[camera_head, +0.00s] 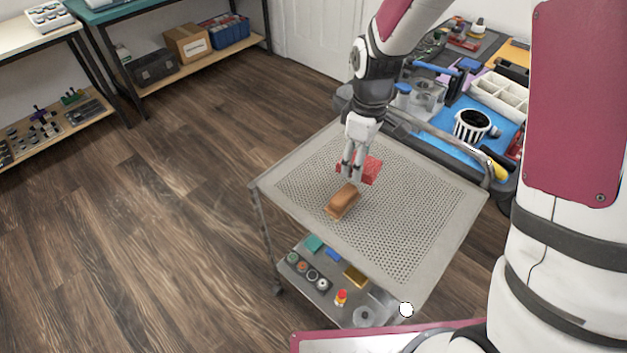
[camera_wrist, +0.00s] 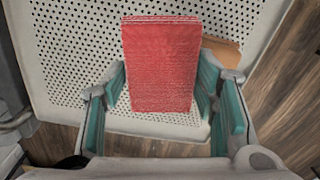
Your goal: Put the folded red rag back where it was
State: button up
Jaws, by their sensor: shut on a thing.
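The folded red rag (camera_wrist: 162,65) is a red block-like bundle with a layered top edge, between the fingers of my gripper (camera_wrist: 163,110) in the wrist view. My gripper is shut on it, with a teal-padded finger at each side. In the head view the rag (camera_head: 371,168) shows partly behind my gripper (camera_head: 351,178), over the perforated top of the grey cart (camera_head: 420,235). I cannot tell whether the rag touches the cart top. The near part of the rag is close to the wrist camera.
A brown block (camera_head: 341,201) lies on the cart top beside my gripper; it also shows partly behind the rag in the wrist view (camera_wrist: 222,50). The cart's right half is clear. A cluttered workbench with a blue mat (camera_head: 450,146) and striped cup (camera_head: 471,125) stands behind.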

aim_at(315, 181)
jog(key=w+a+r+n+b, duration=0.25)
jog(key=a+n, duration=0.75)
jog(key=n, duration=0.5)
jog(key=f, duration=1)
jog(key=shift+w+d, duration=0.15)
jog(key=shift+d, duration=0.1)
jog(key=shift+f+b, duration=0.1)
jog(key=shift+b, duration=0.25)
jog(key=o, duration=1.1)
